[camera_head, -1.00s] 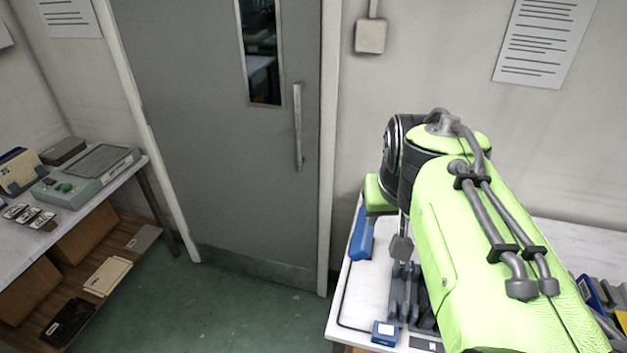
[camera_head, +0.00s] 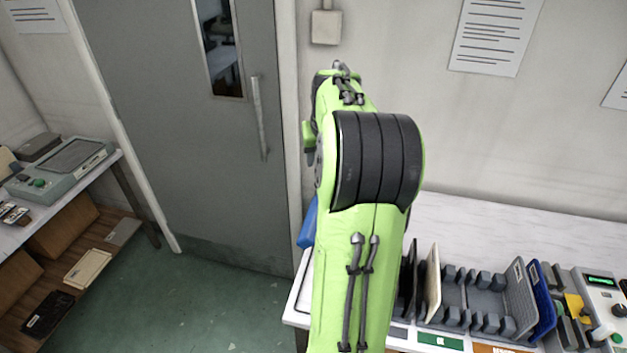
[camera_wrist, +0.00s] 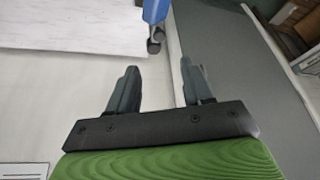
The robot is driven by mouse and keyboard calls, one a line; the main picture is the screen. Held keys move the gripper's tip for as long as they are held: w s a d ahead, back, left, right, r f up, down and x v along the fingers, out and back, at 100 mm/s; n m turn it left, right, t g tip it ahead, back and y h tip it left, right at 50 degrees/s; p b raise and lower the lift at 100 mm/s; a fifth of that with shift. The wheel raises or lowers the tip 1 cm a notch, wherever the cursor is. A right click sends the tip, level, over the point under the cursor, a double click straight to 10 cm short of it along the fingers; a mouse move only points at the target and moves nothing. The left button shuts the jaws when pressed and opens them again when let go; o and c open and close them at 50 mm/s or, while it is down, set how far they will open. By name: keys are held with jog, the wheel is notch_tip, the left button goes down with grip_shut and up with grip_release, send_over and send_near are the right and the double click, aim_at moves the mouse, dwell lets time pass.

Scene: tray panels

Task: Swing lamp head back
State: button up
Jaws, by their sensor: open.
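In the wrist view my gripper (camera_wrist: 159,72) is open, with its two dark fingers apart and nothing between them. A blue piece with a dark grey end (camera_wrist: 154,18) is ahead of the fingers, apart from them, at the top edge of that view. A blue piece (camera_head: 308,223) also shows in the head view at the bench's left end, partly behind my green arm. I cannot tell whether it is the lamp head; no lamp shows whole. My gripper is hidden behind my arm in the head view.
The white bench (camera_head: 470,212) runs right along the wall. On it stand a rack of grey holders (camera_head: 478,290), a cream panel (camera_head: 433,283), a blue panel (camera_head: 541,300) and a control box (camera_head: 604,300). A grey door (camera_head: 190,130) is behind; a side table is at left.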

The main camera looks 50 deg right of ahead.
jog(key=x, duration=1.2)
jog(key=shift+d+f, duration=0.15)
jog(key=shift+f, duration=0.15)
grip_shut()
